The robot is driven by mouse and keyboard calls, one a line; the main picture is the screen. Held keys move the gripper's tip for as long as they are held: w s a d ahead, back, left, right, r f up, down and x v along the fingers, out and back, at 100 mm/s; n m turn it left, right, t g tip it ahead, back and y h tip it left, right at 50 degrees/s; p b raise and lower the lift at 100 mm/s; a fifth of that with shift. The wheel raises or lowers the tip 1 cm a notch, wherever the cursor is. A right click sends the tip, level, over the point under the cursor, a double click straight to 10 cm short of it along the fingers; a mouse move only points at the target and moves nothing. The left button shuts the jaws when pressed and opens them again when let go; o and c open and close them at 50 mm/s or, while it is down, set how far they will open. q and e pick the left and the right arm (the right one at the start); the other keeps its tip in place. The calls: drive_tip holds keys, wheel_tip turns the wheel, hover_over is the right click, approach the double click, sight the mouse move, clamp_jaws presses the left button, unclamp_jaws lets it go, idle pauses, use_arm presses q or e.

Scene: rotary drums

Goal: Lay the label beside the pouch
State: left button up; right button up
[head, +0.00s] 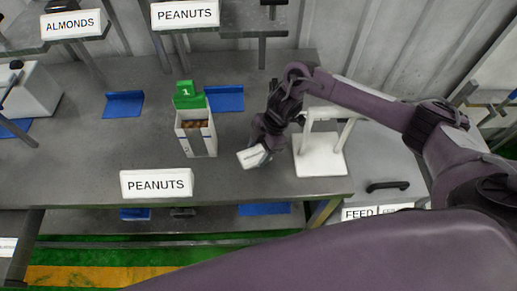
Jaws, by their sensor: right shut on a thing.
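A small white label (252,157) with faint print is held in my right gripper (262,146), low over the grey worktop. I cannot tell whether the label touches the surface. The gripper's fingers are shut on it and hide part of it. An upright white pouch (197,138) with brown contents stands to the left of the gripper, with a clear gap between it and the label. A green tag (187,96) marked 1 rises at the pouch's back edge. My left gripper is not in view.
A white stand (322,158) is just right of my right gripper. A PEANUTS sign (156,183) stands at the worktop's (75,150) front edge. Blue pieces (224,98) lie behind the pouch. The worktop left of the pouch is mostly free.

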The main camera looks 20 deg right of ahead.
drive_tip(key=o, duration=0.9)
drive_tip(key=shift+f, duration=0.1)
drive_tip(key=shift+o, duration=0.2)
drive_tip(key=shift+r, duration=0.2)
drive_tip(key=shift+w+d+r, duration=0.1)
drive_tip(key=shift+d+r, duration=0.05)
drive_tip(key=shift+r, duration=0.1)
drive_tip(key=b+v, duration=0.1)
drive_tip(key=v, duration=0.6)
